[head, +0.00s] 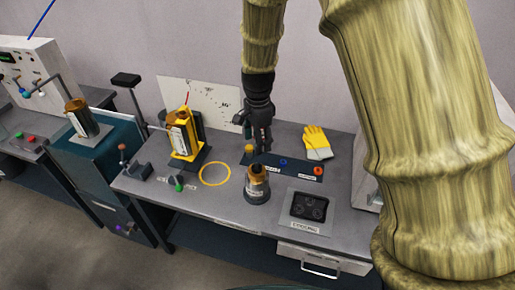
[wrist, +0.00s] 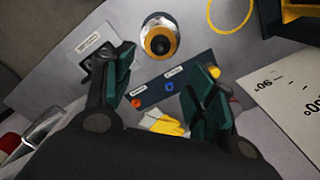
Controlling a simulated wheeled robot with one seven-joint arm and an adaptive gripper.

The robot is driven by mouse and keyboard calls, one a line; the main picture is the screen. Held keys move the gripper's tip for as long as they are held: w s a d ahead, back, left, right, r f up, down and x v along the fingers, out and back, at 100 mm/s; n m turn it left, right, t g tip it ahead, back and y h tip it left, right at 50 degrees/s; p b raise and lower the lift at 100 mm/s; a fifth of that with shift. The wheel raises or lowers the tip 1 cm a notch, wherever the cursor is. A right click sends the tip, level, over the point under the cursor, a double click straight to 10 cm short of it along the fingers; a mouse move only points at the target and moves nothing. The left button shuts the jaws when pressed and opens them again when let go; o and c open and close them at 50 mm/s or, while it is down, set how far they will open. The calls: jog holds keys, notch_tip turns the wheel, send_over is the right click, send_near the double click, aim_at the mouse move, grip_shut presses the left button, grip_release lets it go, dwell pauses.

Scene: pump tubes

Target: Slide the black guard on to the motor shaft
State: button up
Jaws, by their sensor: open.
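My gripper (head: 260,138) hangs above the bench, pointing down, behind a metal cylinder with an orange-brown top (head: 257,184). In the wrist view its teal-padded fingers (wrist: 165,95) are spread apart, with nothing held between them. The same cylinder (wrist: 160,38) shows there beyond the fingertips, with an orange ring around a dark centre. A flat black square piece (head: 308,207) lies on a labelled grey pad at the right; I cannot tell whether it is the guard. In the wrist view it is partly hidden behind a finger. I cannot clearly make out the motor shaft.
A yellow stand (head: 184,150) holds another cylinder on the left. A yellow ring (head: 215,174) lies flat beside it. A dark strip (head: 280,164) carries small coloured rings, including a blue one (wrist: 169,86). Yellow gloves (head: 317,143) lie behind. A control panel and teal cabinet (head: 95,155) stand left.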

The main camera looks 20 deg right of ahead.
jog(key=shift+r, duration=0.85)
dwell(0.4)
